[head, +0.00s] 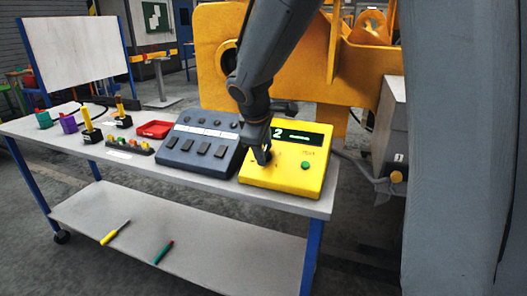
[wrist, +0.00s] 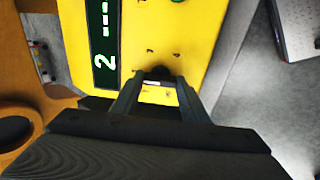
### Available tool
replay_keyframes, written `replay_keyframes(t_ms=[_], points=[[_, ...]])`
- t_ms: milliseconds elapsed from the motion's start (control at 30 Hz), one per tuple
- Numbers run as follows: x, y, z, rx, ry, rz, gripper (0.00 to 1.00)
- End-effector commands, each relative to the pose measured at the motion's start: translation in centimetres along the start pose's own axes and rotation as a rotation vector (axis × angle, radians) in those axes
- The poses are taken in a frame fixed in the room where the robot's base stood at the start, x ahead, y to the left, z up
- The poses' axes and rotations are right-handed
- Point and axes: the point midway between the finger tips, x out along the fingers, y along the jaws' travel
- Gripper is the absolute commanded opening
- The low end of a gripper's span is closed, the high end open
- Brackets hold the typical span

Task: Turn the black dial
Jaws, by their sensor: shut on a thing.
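The black dial (wrist: 155,74) sits on the sloped face of a yellow box (head: 290,181). In the wrist view the dial is between the tips of my gripper (wrist: 157,82), and only a small part of it shows. My gripper (head: 263,156) comes down on the box from above and is shut on the dial; in the head view it hides most of the dial. A dark display on the box shows a green "2" (wrist: 104,62) and a row of bars. A green button (head: 306,165) is on the box, right of my gripper.
A grey panel with dark switches (head: 200,143) stands left of the yellow box on the bench (head: 160,171). Further left are a red tray (head: 155,129) and several small coloured parts. A large yellow casting (head: 215,55) is close behind. A screwdriver (head: 115,233) lies on the lower shelf.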

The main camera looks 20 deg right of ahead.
Motion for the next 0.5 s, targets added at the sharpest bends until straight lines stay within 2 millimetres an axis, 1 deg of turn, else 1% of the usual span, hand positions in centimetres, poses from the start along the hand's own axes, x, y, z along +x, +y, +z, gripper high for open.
replay_keyframes(t_ms=[200, 233, 333, 500], points=[[-0.04, 0.03, -0.08, 0.0, 0.002, 0.001, 0.18], [-0.04, 0.04, -0.08, 0.0, 0.002, 0.001, 0.42], [-0.04, 0.04, -0.07, 0.0, 0.002, 0.001, 0.59], [-0.01, 0.05, -0.01, 0.0, 0.001, 0.001, 0.59]])
